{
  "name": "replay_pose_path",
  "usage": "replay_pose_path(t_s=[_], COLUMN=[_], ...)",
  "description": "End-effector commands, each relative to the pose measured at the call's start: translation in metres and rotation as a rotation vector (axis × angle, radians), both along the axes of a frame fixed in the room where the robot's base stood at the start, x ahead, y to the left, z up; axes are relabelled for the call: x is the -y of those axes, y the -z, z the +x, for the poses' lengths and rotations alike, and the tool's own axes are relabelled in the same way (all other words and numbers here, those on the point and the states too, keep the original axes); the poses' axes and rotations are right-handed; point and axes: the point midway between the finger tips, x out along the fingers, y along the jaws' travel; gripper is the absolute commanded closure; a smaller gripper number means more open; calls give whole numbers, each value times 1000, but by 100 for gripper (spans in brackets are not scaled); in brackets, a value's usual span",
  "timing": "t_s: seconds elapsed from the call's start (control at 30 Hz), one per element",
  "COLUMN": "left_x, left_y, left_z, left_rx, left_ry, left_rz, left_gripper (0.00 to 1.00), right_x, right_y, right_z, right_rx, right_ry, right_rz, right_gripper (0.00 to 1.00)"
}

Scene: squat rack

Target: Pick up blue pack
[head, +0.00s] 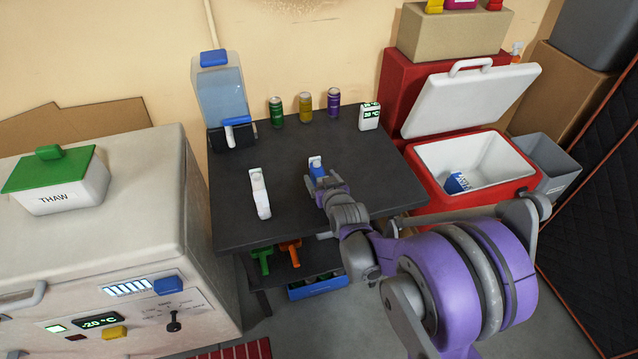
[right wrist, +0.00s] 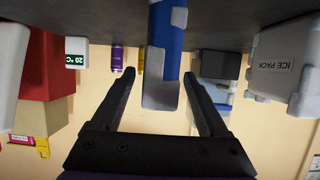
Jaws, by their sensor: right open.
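The blue pack (head: 316,163), blue with a white-grey end, is on the dark table and is partly hidden behind my right gripper (head: 326,184) in the head view. In the right wrist view, the blue pack (right wrist: 170,42) reaches down from the top, with its pale end between the two fingers of my right gripper (right wrist: 159,75). The fingers are open, with a gap visible on each side of the pack. My left gripper is not in view.
A white pack (head: 260,194) is left of the blue pack. Several cans (head: 305,107) and a small display (head: 370,116) stand at the back of the table, beside a water dispenser (head: 220,90). A red cooler (head: 420,178) with its lid open holds a blue-and-white item (head: 456,182).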

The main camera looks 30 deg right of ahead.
Motion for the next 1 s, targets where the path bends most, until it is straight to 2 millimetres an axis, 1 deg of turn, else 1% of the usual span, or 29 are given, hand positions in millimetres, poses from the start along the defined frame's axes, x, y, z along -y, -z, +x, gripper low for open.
replay_pose_path(t_s=[0.13, 0.17, 0.3, 0.37, 0.4, 0.57, 0.6, 1.0], left_x=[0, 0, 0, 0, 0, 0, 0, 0], left_y=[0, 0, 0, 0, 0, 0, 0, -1], left_z=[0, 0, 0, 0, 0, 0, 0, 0], left_rx=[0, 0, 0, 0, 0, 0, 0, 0], left_ry=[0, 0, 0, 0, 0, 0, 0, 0], left_rz=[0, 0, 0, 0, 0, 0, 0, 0], left_gripper=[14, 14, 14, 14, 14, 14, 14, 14], right_x=[0, 0, 0, 0, 0, 0, 0, 0], right_y=[0, 0, 0, 0, 0, 0, 0, -2], right_z=[0, 0, 0, 0, 0, -1, -1, 0], right_rx=[0, 0, 0, 0, 0, 0, 0, 1], right_ry=[0, 0, 0, 0, 0, 0, 0, 0], right_rz=[0, 0, 0, 0, 0, 0, 0, 0], right_gripper=[22, 26, 51, 62, 69, 98, 100, 100])
